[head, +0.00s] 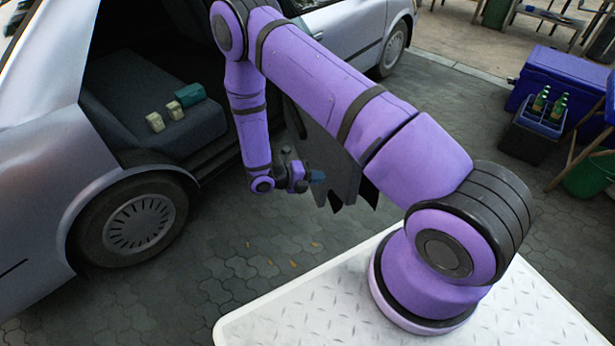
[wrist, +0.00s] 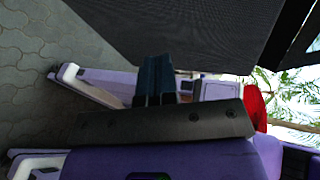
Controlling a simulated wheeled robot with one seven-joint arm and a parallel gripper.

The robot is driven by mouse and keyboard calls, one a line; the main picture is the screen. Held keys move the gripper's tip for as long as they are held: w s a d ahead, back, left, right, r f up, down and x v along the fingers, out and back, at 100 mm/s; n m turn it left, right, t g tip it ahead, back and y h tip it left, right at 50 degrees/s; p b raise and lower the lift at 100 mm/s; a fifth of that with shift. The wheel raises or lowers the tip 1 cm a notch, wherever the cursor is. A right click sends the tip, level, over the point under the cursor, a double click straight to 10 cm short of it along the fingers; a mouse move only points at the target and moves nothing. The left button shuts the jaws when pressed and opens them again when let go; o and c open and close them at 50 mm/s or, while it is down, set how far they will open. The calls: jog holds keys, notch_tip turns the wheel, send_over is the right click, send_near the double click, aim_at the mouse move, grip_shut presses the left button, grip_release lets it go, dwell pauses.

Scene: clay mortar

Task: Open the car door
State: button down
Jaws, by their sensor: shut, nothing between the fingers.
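The silver car (head: 40,190) stands at the left. Its near side has a wide opening, through which the dark seat (head: 190,125) shows. The car door (head: 345,160) is swung out from the body; its dark panel shows beneath my arm, which hides much of it. My gripper (head: 318,177) is low beside this panel, and in the head view I cannot tell whether it touches. In the wrist view the teal fingers (wrist: 155,80) are together and empty, close to a dark grey surface (wrist: 200,25). No door handle is clear.
Several small blocks, two pale (head: 155,122) and a teal one (head: 190,95), lie on the seat. A blue cooler (head: 560,80) and a bottle crate (head: 535,130) stand at the right. Paving (head: 250,270) between the car and my white base is free.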

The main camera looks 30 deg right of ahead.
jog(key=x, duration=0.4)
jog(key=r+x, duration=0.1)
jog(key=x, duration=0.1)
jog(key=shift+s+d+f, duration=0.1)
jog(key=shift+d+f, duration=0.05)
jog(key=shift+d, duration=0.25)
jog(key=shift+s+d, duration=0.1)
jog(key=shift+d, duration=0.4)
jog(key=s+d, duration=0.3)
jog(key=d, duration=0.8)
send_near(348, 174)
jog(key=s+d, duration=0.3)
jog(key=d, duration=0.1)
jog(key=shift+s+r, duration=0.25)
jog(key=shift+r, duration=0.1)
